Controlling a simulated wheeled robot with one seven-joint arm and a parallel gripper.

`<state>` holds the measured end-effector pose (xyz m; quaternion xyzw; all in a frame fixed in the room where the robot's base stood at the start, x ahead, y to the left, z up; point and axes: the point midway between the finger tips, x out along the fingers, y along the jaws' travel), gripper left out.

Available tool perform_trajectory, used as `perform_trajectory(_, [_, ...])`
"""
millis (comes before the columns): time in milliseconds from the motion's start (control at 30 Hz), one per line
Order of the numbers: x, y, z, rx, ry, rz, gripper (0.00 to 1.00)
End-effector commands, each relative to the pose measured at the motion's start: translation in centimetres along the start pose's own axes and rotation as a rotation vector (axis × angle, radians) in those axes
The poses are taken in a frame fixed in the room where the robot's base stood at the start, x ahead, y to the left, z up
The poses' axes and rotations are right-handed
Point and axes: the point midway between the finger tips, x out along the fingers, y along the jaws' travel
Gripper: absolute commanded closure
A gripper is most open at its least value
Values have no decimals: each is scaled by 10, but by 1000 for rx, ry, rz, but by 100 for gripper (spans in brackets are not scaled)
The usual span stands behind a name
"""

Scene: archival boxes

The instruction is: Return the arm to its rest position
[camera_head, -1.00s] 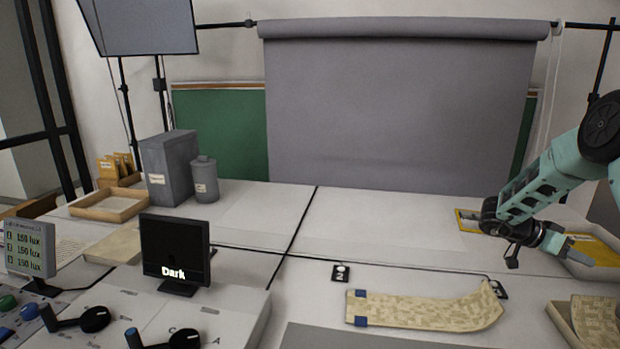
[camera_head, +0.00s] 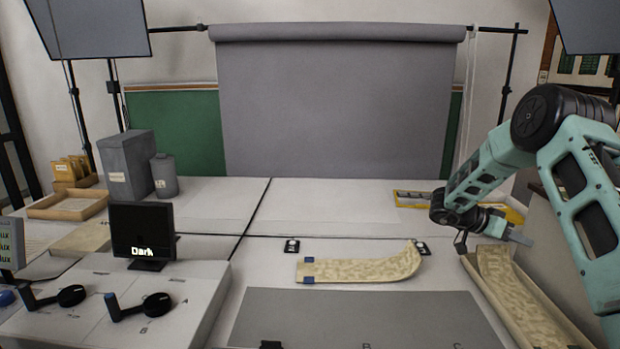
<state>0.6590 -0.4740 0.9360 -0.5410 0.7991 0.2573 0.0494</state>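My gripper (camera_head: 490,240) is at the right side of the table, at the end of my teal and black arm. It hangs above the table, near the upper end of a long tray at the right. It is small and partly turned away, so I cannot tell how far apart its fingers are. I see nothing clearly held in it.
A long tray (camera_head: 540,310) holds another patterned piece at right. A "Dark" monitor (camera_head: 142,232), grey box (camera_head: 127,165) and canister (camera_head: 164,176) stand left.

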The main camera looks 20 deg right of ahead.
Motion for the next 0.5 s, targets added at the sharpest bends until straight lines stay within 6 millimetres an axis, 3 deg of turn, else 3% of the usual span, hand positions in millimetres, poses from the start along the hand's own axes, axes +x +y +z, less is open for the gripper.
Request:
perform_trajectory(267, [-30,-21,-2,19,27,-164,68])
perform_trajectory(500, [-79,-47,-2,32,49,-394,68])
